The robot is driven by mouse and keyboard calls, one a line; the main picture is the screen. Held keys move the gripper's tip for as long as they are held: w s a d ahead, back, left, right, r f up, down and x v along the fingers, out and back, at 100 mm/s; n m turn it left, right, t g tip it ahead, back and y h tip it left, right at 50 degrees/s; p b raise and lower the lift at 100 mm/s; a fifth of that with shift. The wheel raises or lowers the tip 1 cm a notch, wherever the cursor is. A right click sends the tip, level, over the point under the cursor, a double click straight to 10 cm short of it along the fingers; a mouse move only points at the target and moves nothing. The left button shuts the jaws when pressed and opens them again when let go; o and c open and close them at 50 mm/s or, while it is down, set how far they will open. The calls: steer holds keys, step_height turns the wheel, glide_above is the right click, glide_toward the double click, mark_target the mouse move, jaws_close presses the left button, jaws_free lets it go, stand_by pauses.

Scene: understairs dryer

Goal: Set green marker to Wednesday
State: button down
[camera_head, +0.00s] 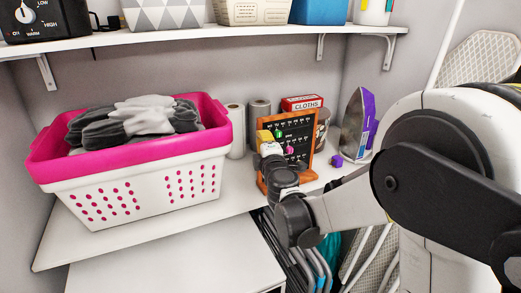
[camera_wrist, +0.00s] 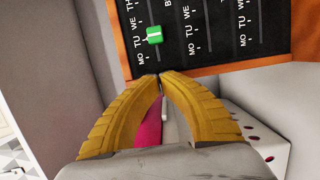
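The green marker (camera_wrist: 154,35) sits on a vertical slot of the dark board (camera_wrist: 215,45) with an orange frame. In the wrist view it is beside the label TU, with WE above it and MO below. In the head view the green marker (camera_head: 278,134) shows small on the board (camera_head: 304,129), which stands on the lower shelf. My gripper (camera_wrist: 160,76) has its yellow fingertips together, with nothing seen between them. The tips are just below the green marker in the wrist view, apart from it. In the head view my gripper (camera_head: 265,138) is at the board's left side.
A pink and white laundry basket (camera_head: 130,180) with grey cloths stands to the left. Paper rolls (camera_head: 236,130), a red CLOTHS box (camera_head: 301,102) and a purple iron (camera_head: 361,120) stand around the board. An upper shelf (camera_head: 200,37) runs above.

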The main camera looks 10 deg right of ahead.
mark_target(276, 133)
steer(key=d, duration=0.3)
steer(key=shift+w+r, duration=0.1)
steer(key=shift+w, duration=0.2)
steer(key=shift+w+d, duration=0.2)
steer(key=shift+d, duration=0.4)
steer(key=shift+w+d, duration=0.2)
steer(key=shift+d, duration=0.35)
steer(key=shift+a, duration=0.1)
